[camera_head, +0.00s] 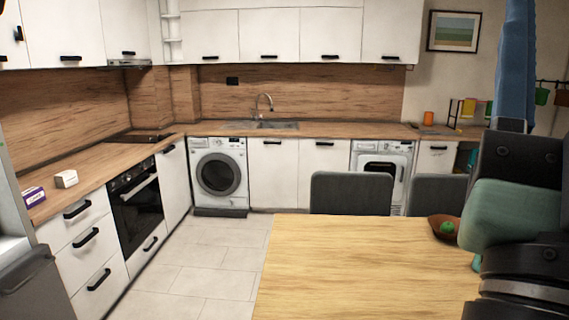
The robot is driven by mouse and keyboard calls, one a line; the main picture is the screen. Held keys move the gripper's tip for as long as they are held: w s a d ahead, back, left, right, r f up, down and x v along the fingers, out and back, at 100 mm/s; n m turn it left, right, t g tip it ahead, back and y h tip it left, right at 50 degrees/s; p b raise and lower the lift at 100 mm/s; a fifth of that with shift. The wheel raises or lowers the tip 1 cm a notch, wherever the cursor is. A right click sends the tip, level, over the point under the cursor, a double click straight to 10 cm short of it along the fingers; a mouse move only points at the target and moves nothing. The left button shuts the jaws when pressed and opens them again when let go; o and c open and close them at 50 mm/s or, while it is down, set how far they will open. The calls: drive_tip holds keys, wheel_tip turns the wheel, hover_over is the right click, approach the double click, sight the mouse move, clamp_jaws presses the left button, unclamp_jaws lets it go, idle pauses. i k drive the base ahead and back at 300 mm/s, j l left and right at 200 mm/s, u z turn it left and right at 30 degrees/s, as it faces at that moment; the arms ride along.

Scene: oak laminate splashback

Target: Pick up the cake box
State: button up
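Two small boxes stand on the left wooden counter (106,158), near its front end. One is a purple and white box (33,196); the other is a plain white box (66,179) a little behind it and to the right, apart from it. Their labels are too small to read, so I cannot tell which is the cake box. Parts of my arm fill the right edge of the view, far from both boxes. I cannot make out my gripper's fingers in this view.
Tiled floor (213,266) lies open between table and left cabinets. An oven (136,206) sits below the left counter.

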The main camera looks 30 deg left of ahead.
sight(32, 197)
drive_tip(key=i+j+u, duration=0.15)
drive_tip(key=u, duration=0.3)
drive_tip(key=i+u, duration=0.6)
drive_tip(key=u, duration=0.25)
drive_tip(key=i+l+u, duration=0.15)
drive_tip(key=u, duration=0.25)
drive_tip(key=i+u, duration=0.4)
drive_tip(key=i+l+u, duration=0.15)
drive_tip(key=i+u, duration=0.3)
drive_tip(key=i+l+u, duration=0.25)
drive_tip(key=u, duration=0.15)
